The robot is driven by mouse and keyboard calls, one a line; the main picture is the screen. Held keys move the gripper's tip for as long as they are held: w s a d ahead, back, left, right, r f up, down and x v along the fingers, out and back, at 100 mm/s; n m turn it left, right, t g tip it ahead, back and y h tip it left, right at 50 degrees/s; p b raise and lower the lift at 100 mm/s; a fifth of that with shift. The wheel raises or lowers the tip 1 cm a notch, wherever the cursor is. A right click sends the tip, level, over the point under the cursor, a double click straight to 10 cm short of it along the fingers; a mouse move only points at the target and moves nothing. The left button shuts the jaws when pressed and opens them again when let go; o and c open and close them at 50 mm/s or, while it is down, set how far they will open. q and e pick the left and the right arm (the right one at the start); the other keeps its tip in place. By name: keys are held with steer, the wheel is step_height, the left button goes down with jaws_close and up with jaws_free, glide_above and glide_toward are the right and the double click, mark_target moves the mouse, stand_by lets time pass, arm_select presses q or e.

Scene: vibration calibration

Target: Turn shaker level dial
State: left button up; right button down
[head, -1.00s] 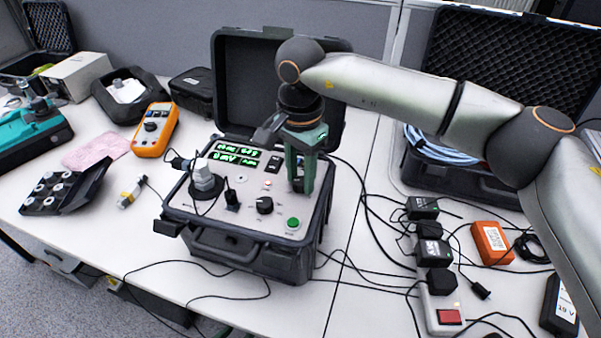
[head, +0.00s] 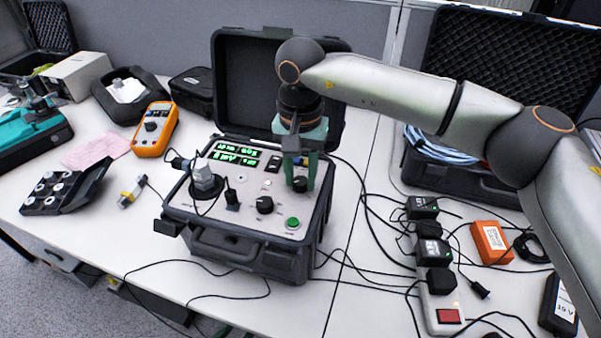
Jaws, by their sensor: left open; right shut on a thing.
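The shaker unit is an open black case (head: 243,258) with a light panel on the table. A black dial (head: 300,184) sits at the panel's right side. My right gripper (head: 300,182), green with a dark wrist, points down over this dial and is shut on it; the fingers partly hide it. A second black dial (head: 264,205) stands to the left and nearer, apart from the gripper. I cannot read the dial markings. My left gripper is not in view.
The panel also has a green button (head: 292,223), green displays (head: 236,155) and a grey cylinder (head: 204,180). An orange multimeter (head: 154,129) stands left. A power strip (head: 441,305), adapters and cables lie right. The case lid (head: 240,80) stands behind.

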mark_target(300, 180)
steer(key=shift+r, duration=0.15)
steer(key=c, duration=0.8)
jaws_free()
step_height(300, 180, up, 12)
steer(key=shift+r+p, duration=0.2)
steer(key=shift+p, duration=0.2)
